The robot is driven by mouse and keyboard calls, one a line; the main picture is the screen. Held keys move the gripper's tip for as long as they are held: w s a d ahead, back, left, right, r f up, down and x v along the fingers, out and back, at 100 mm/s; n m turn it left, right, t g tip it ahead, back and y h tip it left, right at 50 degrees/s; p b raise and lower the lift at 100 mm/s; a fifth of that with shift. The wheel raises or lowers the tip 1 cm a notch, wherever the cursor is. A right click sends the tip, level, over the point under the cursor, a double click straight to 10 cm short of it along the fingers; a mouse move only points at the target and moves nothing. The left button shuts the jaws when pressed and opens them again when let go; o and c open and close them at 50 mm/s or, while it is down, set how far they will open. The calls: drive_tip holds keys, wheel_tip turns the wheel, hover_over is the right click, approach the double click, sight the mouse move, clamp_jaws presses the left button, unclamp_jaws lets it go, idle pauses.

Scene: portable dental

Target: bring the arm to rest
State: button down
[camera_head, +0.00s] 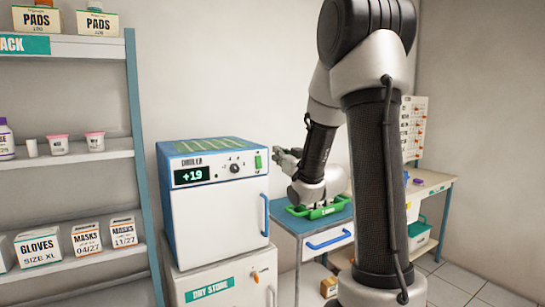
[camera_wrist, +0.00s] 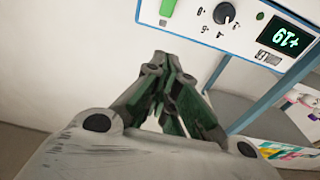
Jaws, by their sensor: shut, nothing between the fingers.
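My gripper (camera_head: 284,156) is raised beside the right side of the white and blue chiller (camera_head: 215,205), at about the height of its control panel. In the wrist view my gripper (camera_wrist: 166,65) is shut and empty, its fingers together, with the chiller's panel (camera_wrist: 262,30) behind it, seen upside down. My arm is folded above the blue-topped table (camera_head: 290,222). From the head view I cannot tell whether the fingers touch the chiller.
A green tray (camera_head: 318,211) lies on the blue-topped table below my wrist. The chiller stands on a dry store cabinet (camera_head: 215,285). Shelves (camera_head: 70,157) with boxes and tubs are at the left. A bench (camera_head: 432,185) with a wall chart (camera_head: 413,125) is at the right.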

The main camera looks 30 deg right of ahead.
drive_tip(key=shift+s+r, duration=0.1)
drive_tip(key=shift+s, duration=0.55)
